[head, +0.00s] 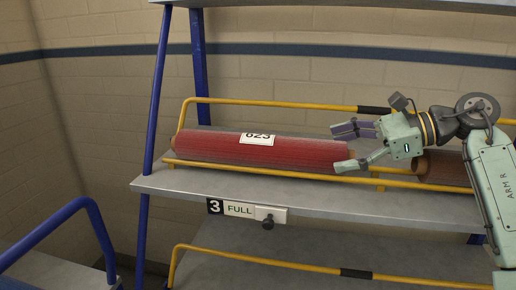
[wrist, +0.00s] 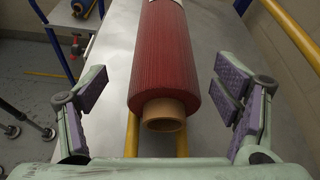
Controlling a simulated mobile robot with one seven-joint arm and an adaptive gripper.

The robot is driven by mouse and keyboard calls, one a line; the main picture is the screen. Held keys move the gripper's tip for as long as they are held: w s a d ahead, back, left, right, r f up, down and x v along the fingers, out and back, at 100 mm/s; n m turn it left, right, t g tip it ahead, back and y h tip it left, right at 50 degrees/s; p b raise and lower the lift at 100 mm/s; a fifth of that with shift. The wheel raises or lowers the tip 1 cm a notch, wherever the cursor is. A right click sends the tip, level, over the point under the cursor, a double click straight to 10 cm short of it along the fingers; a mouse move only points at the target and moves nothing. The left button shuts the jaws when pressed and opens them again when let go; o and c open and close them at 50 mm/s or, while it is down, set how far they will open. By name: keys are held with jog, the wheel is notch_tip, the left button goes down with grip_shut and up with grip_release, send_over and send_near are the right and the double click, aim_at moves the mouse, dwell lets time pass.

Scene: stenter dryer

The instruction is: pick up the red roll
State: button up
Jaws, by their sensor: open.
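The red roll (head: 255,150) lies on its side on a grey shelf, with a white label reading 023 on top. In the wrist view the red roll (wrist: 168,55) points away from me, its brown core end (wrist: 163,115) facing me. My gripper (head: 345,147) is at the roll's right end, fingers spread. In the wrist view my gripper (wrist: 165,95) is open, with one finger on each side of the roll's line. The fingers appear apart from the roll, and nothing is held.
The shelf (head: 310,188) has yellow rails (head: 300,104) behind and in front of the roll. A brown roll (head: 445,170) lies to the right, partly behind my arm. A sign (head: 240,209) reading 3 FULL hangs on the shelf edge. Blue posts (head: 155,95) frame the rack at left.

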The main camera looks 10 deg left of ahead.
aim_at(314, 152)
jog(key=x, duration=0.1)
jog(key=p+x, duration=0.1)
jog(key=x, duration=0.1)
jog(key=p+x, duration=0.1)
jog(key=x, duration=0.1)
jog(key=shift+w+a+r, duration=0.1)
jog(key=shift+r, duration=0.2)
jog(key=shift+w+a+f, duration=0.1)
jog(key=shift+a+f, duration=0.15)
jog(key=shift+a, duration=0.1)
jog(key=c, duration=1.8)
